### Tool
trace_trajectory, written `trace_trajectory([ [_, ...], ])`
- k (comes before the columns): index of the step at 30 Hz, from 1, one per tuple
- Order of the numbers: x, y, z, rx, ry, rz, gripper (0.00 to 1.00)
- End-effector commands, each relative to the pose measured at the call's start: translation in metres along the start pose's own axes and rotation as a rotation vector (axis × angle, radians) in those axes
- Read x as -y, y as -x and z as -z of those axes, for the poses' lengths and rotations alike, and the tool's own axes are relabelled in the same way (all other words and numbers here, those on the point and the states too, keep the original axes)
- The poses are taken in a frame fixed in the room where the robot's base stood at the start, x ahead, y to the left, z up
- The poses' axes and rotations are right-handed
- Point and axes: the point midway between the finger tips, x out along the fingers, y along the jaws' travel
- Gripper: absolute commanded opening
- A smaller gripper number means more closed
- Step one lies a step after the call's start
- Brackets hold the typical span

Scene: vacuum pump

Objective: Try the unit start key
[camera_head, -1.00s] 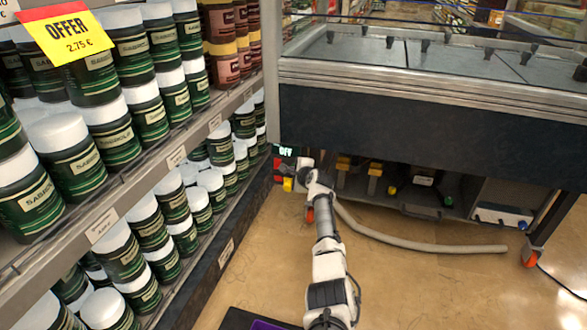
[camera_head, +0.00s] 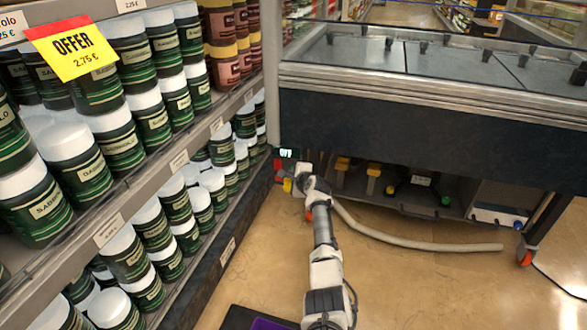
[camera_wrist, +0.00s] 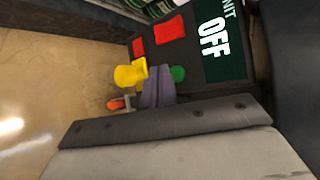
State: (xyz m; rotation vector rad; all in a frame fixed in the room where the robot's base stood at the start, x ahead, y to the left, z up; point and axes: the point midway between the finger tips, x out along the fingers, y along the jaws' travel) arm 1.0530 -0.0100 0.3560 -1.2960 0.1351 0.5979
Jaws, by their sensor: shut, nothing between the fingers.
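The control panel is dark, with a screen reading "OFF" under the word "UNIT" (camera_wrist: 215,40); the screen also shows small in the head view (camera_head: 286,153). In the wrist view a yellow knob-like piece (camera_wrist: 130,74), probably the start key, stands out from the panel. Two red squares, one larger (camera_wrist: 168,29) and one smaller (camera_wrist: 138,47), and a green round button (camera_wrist: 178,73) are near it. My gripper (camera_wrist: 155,88) is shut and empty, its fingertips right beside the yellow piece and overlapping it in the picture. Whether they touch cannot be told.
The panel sits low, at the end of a shelf of green jars (camera_head: 200,200) on the left. A long freezer cabinet (camera_head: 420,115) stands above and right. Under it are yellow-handled parts (camera_head: 373,178) and a pale hose (camera_head: 420,243) on the floor. The floor at right is open.

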Motion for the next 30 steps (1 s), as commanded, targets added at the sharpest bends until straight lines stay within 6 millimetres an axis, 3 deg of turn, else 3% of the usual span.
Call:
trace_trajectory([
  [21,-0.020,0.034,-0.025,0.001,0.000,-0.001,0.00],
  [30,-0.025,0.034,-0.025,0.000,0.000,0.000,0.00],
])
